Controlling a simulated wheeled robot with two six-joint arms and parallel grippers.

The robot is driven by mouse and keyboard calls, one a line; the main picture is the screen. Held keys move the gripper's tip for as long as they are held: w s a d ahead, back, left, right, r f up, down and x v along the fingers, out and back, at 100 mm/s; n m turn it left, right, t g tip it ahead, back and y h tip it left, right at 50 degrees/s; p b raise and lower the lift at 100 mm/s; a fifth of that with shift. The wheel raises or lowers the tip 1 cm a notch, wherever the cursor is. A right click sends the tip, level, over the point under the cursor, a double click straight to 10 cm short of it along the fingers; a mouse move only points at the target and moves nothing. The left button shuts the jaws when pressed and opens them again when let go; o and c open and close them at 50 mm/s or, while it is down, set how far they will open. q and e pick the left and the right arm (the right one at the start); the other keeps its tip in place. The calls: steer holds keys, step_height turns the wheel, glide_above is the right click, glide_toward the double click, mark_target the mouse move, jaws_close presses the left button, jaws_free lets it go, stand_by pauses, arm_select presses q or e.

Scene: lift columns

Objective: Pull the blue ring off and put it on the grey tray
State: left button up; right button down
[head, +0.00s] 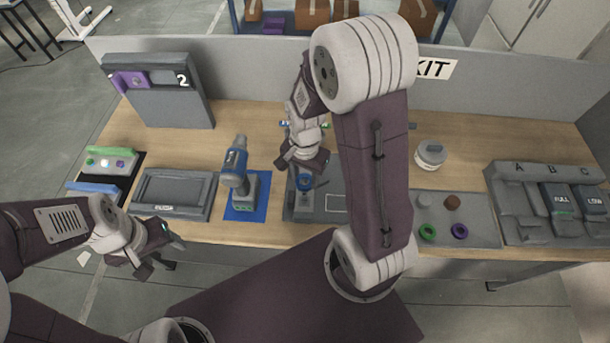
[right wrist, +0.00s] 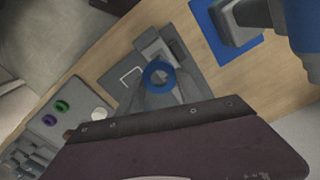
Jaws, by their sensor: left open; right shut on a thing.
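The blue ring (head: 305,182) is at the grey stand (head: 304,201) on a dark grey board in the middle of the bench. It also shows in the right wrist view (right wrist: 158,74). My right gripper (head: 304,170) is shut on the ring from above. I cannot tell whether the ring is still around a post. A grey tray (head: 172,174) with a raised rim and a front label lies empty, left of the drill. My left gripper (head: 164,258) is open and empty, in front of the bench's left front edge.
A blue drill (head: 235,165) stands on a blue mat between the tray and the stand. A flat grey plate (head: 482,232) at right holds a green ring, a purple ring and other small parts. A white round container (head: 431,155) stands behind it. A grey panel (head: 160,100) stands back left.

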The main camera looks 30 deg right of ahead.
step_height(320, 180, up, 8)
steer(key=p, duration=0.7)
steer(key=shift+f, duration=0.2)
stand_by(0.6)
